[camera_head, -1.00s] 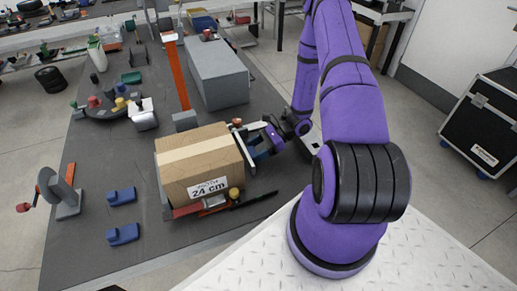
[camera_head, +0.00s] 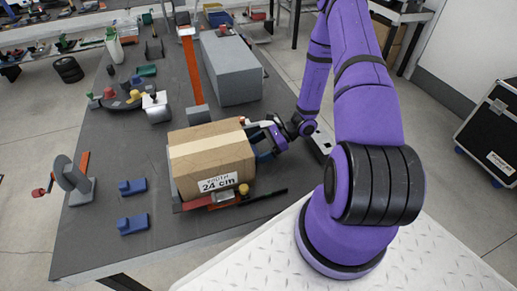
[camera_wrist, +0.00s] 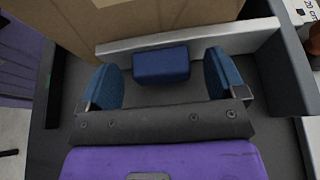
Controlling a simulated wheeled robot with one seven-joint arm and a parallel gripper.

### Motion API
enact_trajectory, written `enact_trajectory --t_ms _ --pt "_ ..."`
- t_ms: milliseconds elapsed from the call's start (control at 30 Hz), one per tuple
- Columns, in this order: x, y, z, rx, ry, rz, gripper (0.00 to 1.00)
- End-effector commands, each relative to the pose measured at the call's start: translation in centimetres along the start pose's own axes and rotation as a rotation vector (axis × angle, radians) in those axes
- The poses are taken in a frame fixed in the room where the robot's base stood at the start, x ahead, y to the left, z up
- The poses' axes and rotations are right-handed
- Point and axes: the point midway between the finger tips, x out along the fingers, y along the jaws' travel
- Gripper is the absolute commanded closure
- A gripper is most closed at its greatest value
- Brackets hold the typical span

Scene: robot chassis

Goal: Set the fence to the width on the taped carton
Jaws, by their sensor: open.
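The taped carton (camera_head: 212,160) stands on the dark grey bench top, with a white label (camera_head: 217,183) reading 24 cm on its near face. My gripper (camera_head: 265,143) is at the carton's right side, low over the bench. In the wrist view my gripper (camera_wrist: 161,82) is open, its two blue fingers apart on either side of a blue block (camera_wrist: 161,66). The block sits against a pale strip (camera_wrist: 185,42), possibly the fence, in front of the carton (camera_wrist: 150,20). A partly cut-off 20 cm marking (camera_wrist: 291,12) shows at top right.
A red strip (camera_head: 200,203) and a black bar (camera_head: 268,196) lie at the carton's near edge. Two blue blocks (camera_head: 133,187) (camera_head: 133,224) lie to the left. A grey wall (camera_wrist: 282,75) is right of my fingers.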

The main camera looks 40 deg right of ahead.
Motion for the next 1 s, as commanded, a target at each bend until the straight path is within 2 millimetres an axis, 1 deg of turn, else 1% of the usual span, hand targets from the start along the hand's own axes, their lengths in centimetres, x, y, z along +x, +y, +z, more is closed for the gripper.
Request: enact_trajectory --t_ms 167,400,500,600,700,1000 --pt "-2.7 -0.1 0.0 -0.002 0.002 -0.003 0.11" --pt "-7.2 -0.1 0.0 -0.002 0.002 -0.003 0.11" --pt "-8.6 -0.1 0.0 -0.003 0.002 -0.002 0.11" --pt "-9.6 -0.1 0.0 -0.001 0.001 -0.002 0.11" --pt "-10.1 0.0 0.0 -0.001 0.001 0.0 0.11" --pt "-10.3 0.0 0.0 -0.001 0.0 0.0 0.11"
